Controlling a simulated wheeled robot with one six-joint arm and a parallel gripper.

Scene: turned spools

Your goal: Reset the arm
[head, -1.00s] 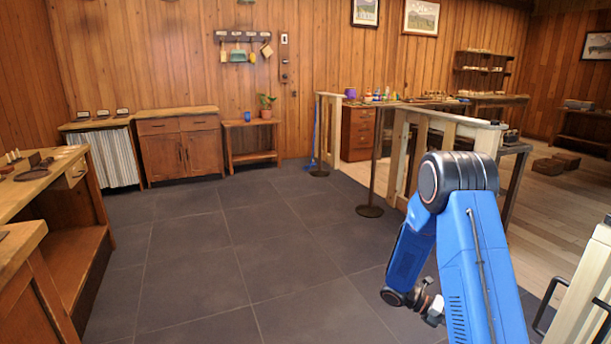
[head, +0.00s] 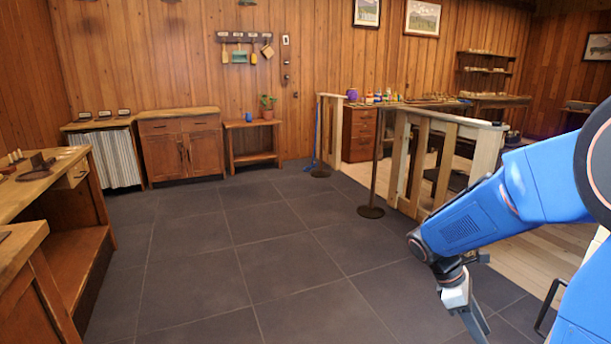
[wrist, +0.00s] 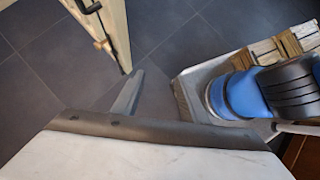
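My blue arm (head: 490,215) reaches in from the right edge of the head view, bent down toward the floor. My gripper (head: 478,328) hangs low at its end, over the dark tiles, partly cut off by the bottom edge. In the wrist view my gripper (wrist: 157,77) shows two grey fingers set apart, with bare floor between them. It is open and holds nothing.
A pale wooden railing (head: 453,125) and a dark post (head: 373,165) stand beyond my arm. A pale wooden piece with a black handle (wrist: 100,25) is close to the gripper. A workbench (head: 55,185) stands left. The middle tiles are clear.

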